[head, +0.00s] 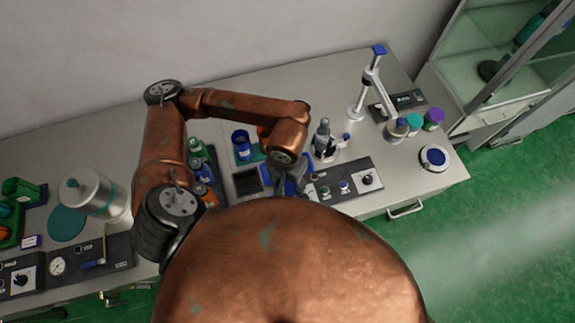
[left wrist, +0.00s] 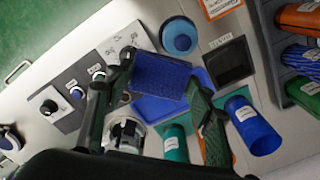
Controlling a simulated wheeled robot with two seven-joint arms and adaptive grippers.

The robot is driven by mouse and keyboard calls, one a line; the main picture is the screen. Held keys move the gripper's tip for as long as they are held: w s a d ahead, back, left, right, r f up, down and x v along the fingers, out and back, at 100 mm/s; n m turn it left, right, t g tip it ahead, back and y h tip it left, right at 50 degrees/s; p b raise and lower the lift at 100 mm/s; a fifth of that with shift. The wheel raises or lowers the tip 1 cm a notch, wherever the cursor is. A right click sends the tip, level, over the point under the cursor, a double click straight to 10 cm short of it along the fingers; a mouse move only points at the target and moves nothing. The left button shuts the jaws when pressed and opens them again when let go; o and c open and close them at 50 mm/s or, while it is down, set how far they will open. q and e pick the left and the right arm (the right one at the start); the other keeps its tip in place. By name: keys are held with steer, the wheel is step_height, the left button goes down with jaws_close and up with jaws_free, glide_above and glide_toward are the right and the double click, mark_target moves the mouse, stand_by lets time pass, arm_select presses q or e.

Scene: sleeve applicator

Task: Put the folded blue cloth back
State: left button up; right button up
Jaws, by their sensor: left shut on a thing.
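My left gripper (left wrist: 158,88) is shut on the folded blue cloth (left wrist: 160,74), which sits between its two dark fingers in the left wrist view. A flat blue surface, perhaps a tray (left wrist: 154,108), shows just below and beside the cloth. I cannot tell whether the cloth touches it. In the head view, my left gripper (head: 284,178) is low over the bench beside the control panel, and my arm partly hides the cloth. My right gripper is not in view.
A black square recess (left wrist: 230,62) and a blue cup (left wrist: 253,125) are close to the gripper. The control panel (head: 345,182) with knobs lies to its right in the head view. A rack of bottles (head: 203,172) stands left. A press stand (head: 368,85) is at the back right.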

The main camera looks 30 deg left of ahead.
arm_select(q)
steer(key=w+a+f, duration=0.1)
steer(key=w+f, duration=0.1)
steer(key=w, duration=0.1)
steer(key=w+a+f, duration=0.2)
steer(key=w+f, duration=0.1)
steer(key=w+a+f+p, duration=0.1)
steer(key=w+a+f, duration=0.1)
steer(key=w+f, duration=0.1)
steer(key=shift+w+a, duration=0.15)
steer(key=shift+w, duration=0.3)
steer(key=shift+w+a+f, duration=0.15)
steer(key=shift+w+f, duration=0.2)
steer(key=shift+f, duration=0.1)
step_height(320, 180, down, 3)
steer(key=shift+f+p, duration=0.1)
steer(key=shift+p, duration=0.3)
steer(key=shift+f, duration=0.15)
steer(key=o, duration=0.7)
steer(key=shift+c, duration=0.2)
